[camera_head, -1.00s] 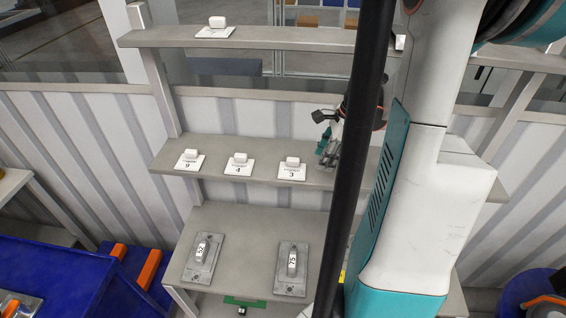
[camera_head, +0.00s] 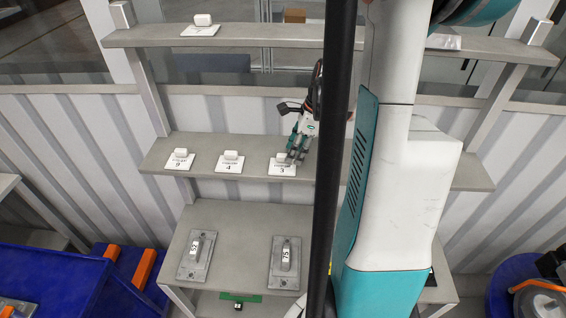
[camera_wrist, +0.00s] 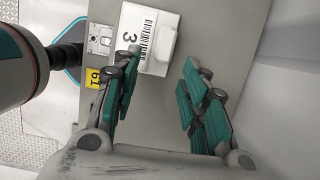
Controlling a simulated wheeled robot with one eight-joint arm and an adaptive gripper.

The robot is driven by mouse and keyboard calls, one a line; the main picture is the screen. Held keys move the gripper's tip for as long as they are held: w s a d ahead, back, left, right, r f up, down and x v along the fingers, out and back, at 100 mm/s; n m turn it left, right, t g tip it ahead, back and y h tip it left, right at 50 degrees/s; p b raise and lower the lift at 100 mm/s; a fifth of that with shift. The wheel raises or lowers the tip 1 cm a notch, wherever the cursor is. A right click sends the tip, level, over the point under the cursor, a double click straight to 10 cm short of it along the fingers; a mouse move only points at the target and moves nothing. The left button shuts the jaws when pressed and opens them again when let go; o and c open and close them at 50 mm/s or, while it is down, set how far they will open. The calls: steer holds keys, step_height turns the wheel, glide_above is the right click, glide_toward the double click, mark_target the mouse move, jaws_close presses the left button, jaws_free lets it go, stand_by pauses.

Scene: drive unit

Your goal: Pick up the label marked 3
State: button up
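The label marked 3 (camera_head: 282,170) is a white plate with a raised white block, lying on the middle shelf (camera_head: 380,172). It also shows in the wrist view (camera_wrist: 145,40), with its "3" and barcode readable. My gripper (camera_head: 296,156) is just right of the label's block in the head view, its fingertips close to it. In the wrist view my gripper (camera_wrist: 160,85) is open, with its two teal-padded fingers apart and the label beyond the fingertips. The block lies roughly ahead of the gap. Whether a finger touches the label I cannot tell.
Label 4 (camera_head: 230,166) and label 9 (camera_head: 178,163) lie left on the same shelf. Another label (camera_head: 201,29) lies on the top shelf. Two grey plates with numbered handles (camera_head: 196,252) (camera_head: 285,262) rest on the lower shelf. A corrugated wall stands behind.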

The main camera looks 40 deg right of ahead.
mark_target(283, 154)
steer(key=shift+w+a+f, duration=0.2)
steer(key=shift+w+a, duration=0.35)
steer(key=shift+w, duration=0.1)
steer(key=shift+w+a+f, duration=0.15)
steer(key=shift+w+a, duration=0.4)
steer(key=shift+w, duration=0.05)
steer(key=shift+f, duration=0.25)
jaws_close()
steer(key=shift+d+r, duration=0.1)
steer(key=shift+r, duration=0.1)
